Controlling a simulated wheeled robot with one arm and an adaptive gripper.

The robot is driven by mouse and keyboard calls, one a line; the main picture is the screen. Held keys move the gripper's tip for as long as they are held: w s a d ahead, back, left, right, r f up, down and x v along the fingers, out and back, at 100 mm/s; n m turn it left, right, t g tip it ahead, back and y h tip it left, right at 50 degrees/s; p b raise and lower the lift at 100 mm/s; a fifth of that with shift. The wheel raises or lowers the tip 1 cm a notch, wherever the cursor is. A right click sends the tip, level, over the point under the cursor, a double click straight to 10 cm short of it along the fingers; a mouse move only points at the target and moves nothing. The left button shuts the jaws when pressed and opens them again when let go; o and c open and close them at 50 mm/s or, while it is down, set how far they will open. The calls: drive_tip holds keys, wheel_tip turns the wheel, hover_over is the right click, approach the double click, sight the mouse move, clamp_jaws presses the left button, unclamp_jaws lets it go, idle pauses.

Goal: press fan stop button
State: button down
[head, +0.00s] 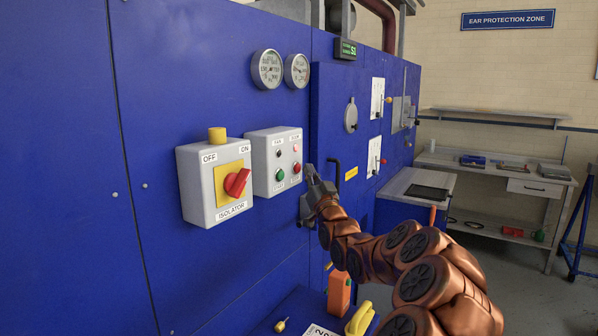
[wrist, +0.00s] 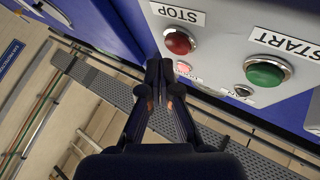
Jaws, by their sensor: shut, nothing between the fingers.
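The grey fan control box (head: 264,180) is fixed to the blue dryer wall. It carries a red button (head: 297,167), a green button (head: 280,175), a small black switch (head: 278,153) and a pinkish lamp (head: 295,149). In the wrist view, upside down, the red button (wrist: 179,41) sits by the STOP label (wrist: 178,14) and the green button (wrist: 267,72) by START. My gripper (head: 312,172) is shut and empty, just right of the box in the head view. In the wrist view its fingertips (wrist: 160,68) are beside the red button, apart from it in the picture.
The isolator box (head: 203,197) with its red rotary handle (head: 237,182) stands left of the fan box. A black door handle (head: 335,175) is on the wall to the right. Two gauges (head: 267,69) are above. A yellow-handled item (head: 360,319) lies on the blue ledge below.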

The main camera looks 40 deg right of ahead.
drive_tip(key=shift+s, duration=0.1)
drive_tip(key=s+b, duration=0.1)
drive_tip(key=s+d+b, duration=0.1)
drive_tip(key=s, duration=0.1)
drive_tip(key=s+b, duration=0.1)
drive_tip(key=shift+s+d+b, duration=0.25)
drive_tip(key=shift+s+b, duration=0.05)
drive_tip(key=shift+b, duration=0.1)
idle(0.8)
